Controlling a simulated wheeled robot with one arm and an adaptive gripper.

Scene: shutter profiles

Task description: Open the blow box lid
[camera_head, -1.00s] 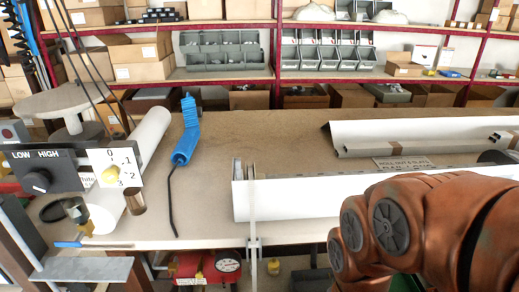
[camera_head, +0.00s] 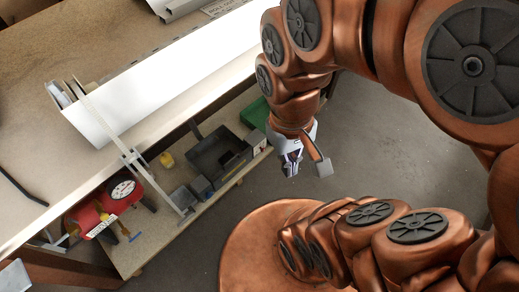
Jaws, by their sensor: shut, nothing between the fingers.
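My gripper (camera_head: 291,167) hangs below my copper arm, over the grey floor, in front of the table and lower shelf. It is small in the picture and looks shut and empty, touching nothing. No thing in view is clearly marked as the blow box, and I cannot make out its lid. A long white box-like profile (camera_head: 165,75) lies along the table's front edge, left of my arm. A dark open bin (camera_head: 215,155) stands on the lower shelf to the left of my gripper.
The wooden table (camera_head: 25,130) fills the upper left. A red compressor tank with a gauge (camera_head: 122,190) and a small yellow object (camera_head: 166,159) stand below it. A thin light bracket (camera_head: 150,175) reaches down from the table edge. The grey floor (camera_head: 400,140) is free around my gripper.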

